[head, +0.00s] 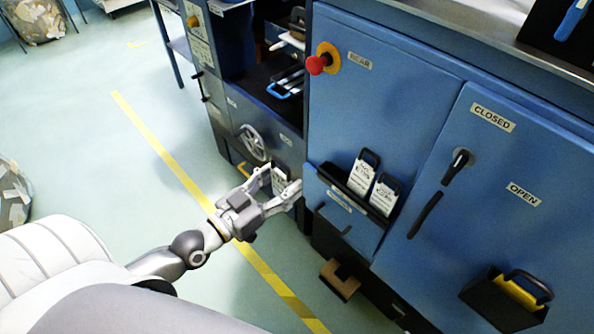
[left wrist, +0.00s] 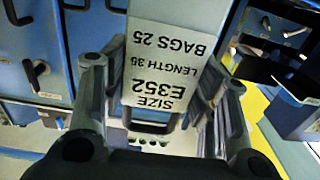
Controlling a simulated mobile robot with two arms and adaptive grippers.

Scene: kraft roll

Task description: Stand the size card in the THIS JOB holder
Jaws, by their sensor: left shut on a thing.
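My left gripper (head: 281,181) is shut on a white size card (head: 280,176) with a dark handle, held in the air in front of the blue machine. In the left wrist view the card (left wrist: 158,68) is between the fingers and reads upside down "SIZE E352, LENGTH 35, BAGS 25". A dark rack (head: 345,198) on the machine front, right of my gripper, holds two similar white cards (head: 362,176) with black handles. Its label is too small to read, and I cannot make out the words THIS JOB on any holder. My right gripper is not in view.
A red stop button (head: 317,64) is above the rack. A lever (head: 458,163) sits between CLOSED and OPEN labels. A black box (head: 503,301) with a yellow item juts out at lower right. A brown block (head: 340,279) is low below the rack.

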